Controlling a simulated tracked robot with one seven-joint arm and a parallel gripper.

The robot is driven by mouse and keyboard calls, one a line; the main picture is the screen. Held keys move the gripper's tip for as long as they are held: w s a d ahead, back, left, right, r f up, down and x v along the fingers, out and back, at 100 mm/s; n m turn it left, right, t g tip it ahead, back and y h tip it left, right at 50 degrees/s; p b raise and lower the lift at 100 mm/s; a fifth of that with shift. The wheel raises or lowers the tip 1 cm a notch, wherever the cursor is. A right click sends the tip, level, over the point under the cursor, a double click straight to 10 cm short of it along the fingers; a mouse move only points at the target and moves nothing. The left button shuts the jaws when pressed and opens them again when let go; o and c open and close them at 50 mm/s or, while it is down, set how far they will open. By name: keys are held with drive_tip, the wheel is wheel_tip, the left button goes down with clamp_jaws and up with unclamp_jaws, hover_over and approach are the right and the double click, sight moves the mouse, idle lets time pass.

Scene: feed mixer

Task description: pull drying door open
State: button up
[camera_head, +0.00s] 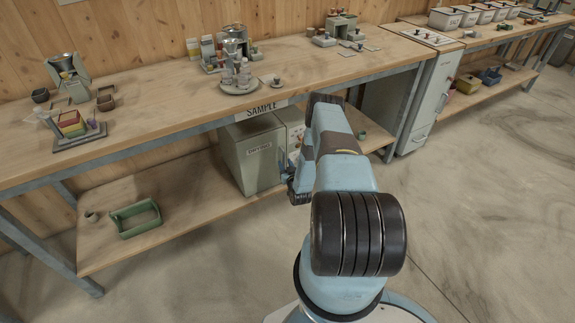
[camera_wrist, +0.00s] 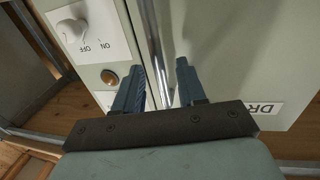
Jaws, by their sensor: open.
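The drying door (camera_head: 246,168) is the grey-green front of a box on the lower shelf under the bench, and it looks closed. In the wrist view the door (camera_wrist: 235,45) fills the right side, with a label starting "DR". A shiny upright metal handle bar (camera_wrist: 156,48) runs along its edge. My gripper (camera_wrist: 160,68) is open, with one blue finger on each side of the bar. I cannot tell whether either finger touches it. In the head view my gripper (camera_head: 291,182) is beside the box, partly hidden by my arm.
A pale panel with an ON/OFF knob (camera_wrist: 72,28) and an amber button (camera_wrist: 108,77) lies left of the bar. The wooden bench (camera_head: 150,105) overhangs the box. A green tray (camera_head: 137,220) sits on the lower shelf (camera_head: 195,205). The floor to the right is clear.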

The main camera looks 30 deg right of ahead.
drive_tip(key=shift+w, duration=0.1)
clamp_jaws()
idle(0.4)
